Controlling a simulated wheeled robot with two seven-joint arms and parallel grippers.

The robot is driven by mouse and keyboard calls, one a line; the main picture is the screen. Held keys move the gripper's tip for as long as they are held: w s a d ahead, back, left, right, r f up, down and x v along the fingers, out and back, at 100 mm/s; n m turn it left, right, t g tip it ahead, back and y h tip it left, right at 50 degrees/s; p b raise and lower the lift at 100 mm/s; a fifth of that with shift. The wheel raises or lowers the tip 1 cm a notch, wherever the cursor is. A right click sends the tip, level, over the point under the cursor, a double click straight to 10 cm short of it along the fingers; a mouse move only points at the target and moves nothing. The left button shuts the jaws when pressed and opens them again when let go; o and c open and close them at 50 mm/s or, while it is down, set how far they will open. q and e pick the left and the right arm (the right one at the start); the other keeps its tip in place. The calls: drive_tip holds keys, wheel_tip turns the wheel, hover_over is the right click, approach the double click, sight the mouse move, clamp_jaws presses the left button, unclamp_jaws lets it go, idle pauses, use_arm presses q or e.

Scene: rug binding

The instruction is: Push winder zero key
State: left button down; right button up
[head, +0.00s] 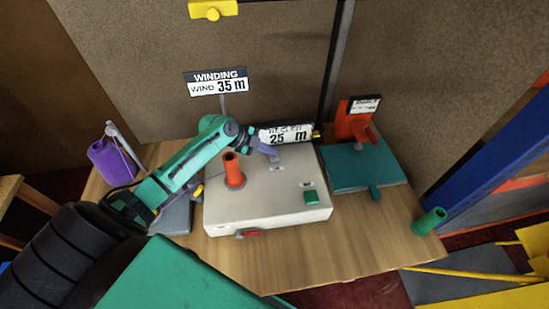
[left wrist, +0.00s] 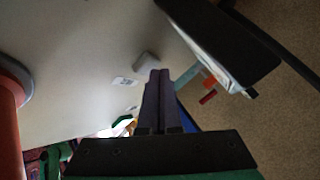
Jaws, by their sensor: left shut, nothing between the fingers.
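The winder (head: 262,208) is a pale box on the wooden table, with an orange-red spool post (head: 234,172) on top and a display (head: 287,135) reading 25 m at its back. A grey key (head: 274,157) sits near the display; it also shows in the left wrist view (left wrist: 147,62) by a small white label. A green key (head: 311,196) is at the front right of the top. My left gripper (head: 266,149) is shut and empty, its tips close to the grey key. In the left wrist view the fingertips (left wrist: 158,72) appear just beside that key; I cannot tell if they touch.
A red switch (head: 248,233) is on the winder's front. A teal device (head: 362,165) with an orange upright stands right. A purple container (head: 112,162) is left, a green cylinder (head: 431,221) at the table's right edge.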

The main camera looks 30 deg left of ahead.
sight(271, 157)
use_arm(q)
drive_tip(key=shift+f+b, duration=0.4)
drive_tip(key=shift+b, duration=0.05)
idle(0.6)
drive_tip(key=shift+r+p, duration=0.55)
drive_tip(key=shift+r, duration=0.3)
drive_tip(key=shift+r, duration=0.1)
wheel_tip(271, 157, up, 5)
drive_tip(key=p, duration=0.4)
drive_tip(key=shift+f, duration=0.2)
idle(0.5)
